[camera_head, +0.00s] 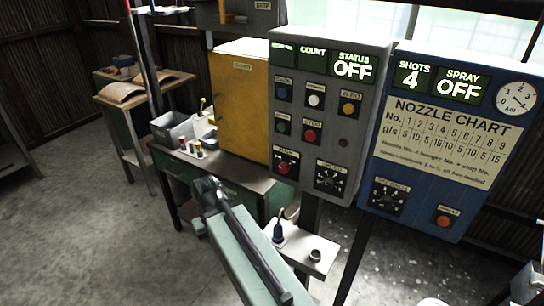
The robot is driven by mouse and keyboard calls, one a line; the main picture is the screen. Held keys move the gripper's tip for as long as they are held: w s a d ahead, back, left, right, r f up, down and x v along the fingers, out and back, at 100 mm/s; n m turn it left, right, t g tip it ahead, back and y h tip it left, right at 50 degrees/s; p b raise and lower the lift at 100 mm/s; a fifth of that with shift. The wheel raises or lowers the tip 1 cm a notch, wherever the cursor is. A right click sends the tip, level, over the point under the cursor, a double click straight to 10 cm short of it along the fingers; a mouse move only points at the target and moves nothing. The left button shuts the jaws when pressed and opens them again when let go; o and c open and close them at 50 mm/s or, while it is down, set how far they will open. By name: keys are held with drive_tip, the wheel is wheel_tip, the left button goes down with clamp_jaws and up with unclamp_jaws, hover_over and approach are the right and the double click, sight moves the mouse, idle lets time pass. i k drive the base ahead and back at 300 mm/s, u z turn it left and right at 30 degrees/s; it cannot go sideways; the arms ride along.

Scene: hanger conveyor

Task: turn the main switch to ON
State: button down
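The grey control panel (330,115) stands in the middle of the view. The main switch (285,165), a red knob on a dark plate, sits at its lower left under a small label that seems to read MAIN. Its exact pointing is too small to tell. The status display (353,66) reads OFF. My arm reaches up from the bottom, and its dark end, which seems to be my gripper (209,188), is left of and below the switch, apart from the panel. Its fingers are not clear enough to tell open from shut.
A blue panel (445,140) with a nozzle chart and a spray display reading OFF stands to the right. A yellow cabinet (238,100) and a bench (240,180) with small bottles are behind my arm. A small stand (310,262) holds a dark tool. Open floor lies left.

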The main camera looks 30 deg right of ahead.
sight(284, 168)
drive_tip(key=k, duration=1)
drive_tip(key=u, duration=1.6)
drive_tip(key=i, duration=0.6)
drive_tip(key=z, duration=0.2)
